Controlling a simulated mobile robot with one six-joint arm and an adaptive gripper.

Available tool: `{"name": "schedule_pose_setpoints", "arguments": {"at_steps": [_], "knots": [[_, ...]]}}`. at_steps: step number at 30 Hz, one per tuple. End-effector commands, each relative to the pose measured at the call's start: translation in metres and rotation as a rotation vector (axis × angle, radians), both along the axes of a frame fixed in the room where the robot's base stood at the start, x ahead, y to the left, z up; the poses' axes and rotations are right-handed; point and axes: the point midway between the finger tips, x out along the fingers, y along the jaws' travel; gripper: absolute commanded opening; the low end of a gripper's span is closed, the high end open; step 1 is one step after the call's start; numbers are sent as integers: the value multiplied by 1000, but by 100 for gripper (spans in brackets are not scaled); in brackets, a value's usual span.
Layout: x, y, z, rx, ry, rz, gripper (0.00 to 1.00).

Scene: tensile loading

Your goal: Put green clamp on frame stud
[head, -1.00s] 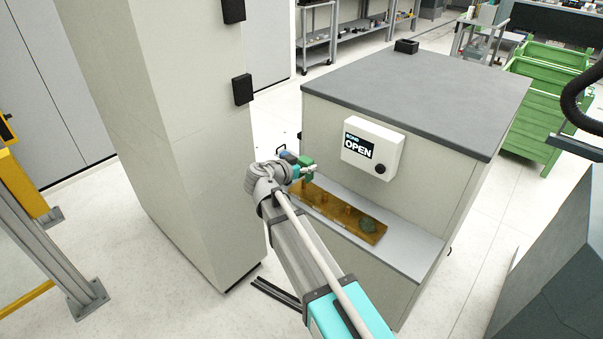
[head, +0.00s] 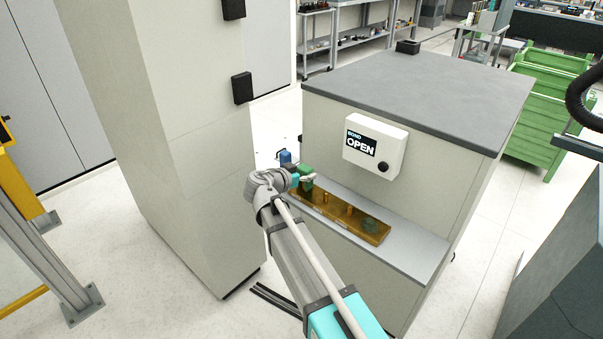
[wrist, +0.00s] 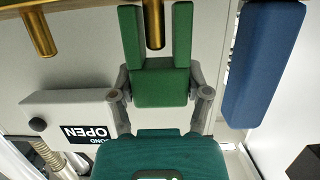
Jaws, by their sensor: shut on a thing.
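A green U-shaped clamp (wrist: 160,88) is held between the fingers of my gripper (wrist: 161,96) in the wrist view. Its two prongs point to the picture's top, and a brass stud (wrist: 153,24) shows in the gap between them. I cannot tell how far the stud sits inside the gap. In the head view, my gripper (head: 293,181) and the clamp (head: 305,184) are at the left end of the amber-brown base plate (head: 374,238), where the arm partly hides them. Another brass stud (wrist: 40,34) stands apart from the clamp.
A blue block (wrist: 262,65) is close beside the clamp and also shows in the head view (head: 286,157). A dark green piece (head: 370,226) is at the plate's right end. A white box with an OPEN sign (head: 374,146) juts from the cabinet wall. A tall beige column (head: 190,150) stands left.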

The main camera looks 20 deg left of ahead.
Motion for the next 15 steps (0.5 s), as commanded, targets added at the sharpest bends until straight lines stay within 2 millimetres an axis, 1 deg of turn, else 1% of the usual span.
{"name": "schedule_pose_setpoints", "arguments": {"at_steps": [4, 5, 9, 10, 15], "knots": [[0, 0, -4, 0, 0, 0, 12], [0, 0, -3, 0, 0, 0, 66], [0, -1, -3, 0, 0, -1, 92], [0, -1, -3, 0, 0, -1, 96], [0, -1, -3, 0, 0, -1, 96]]}}
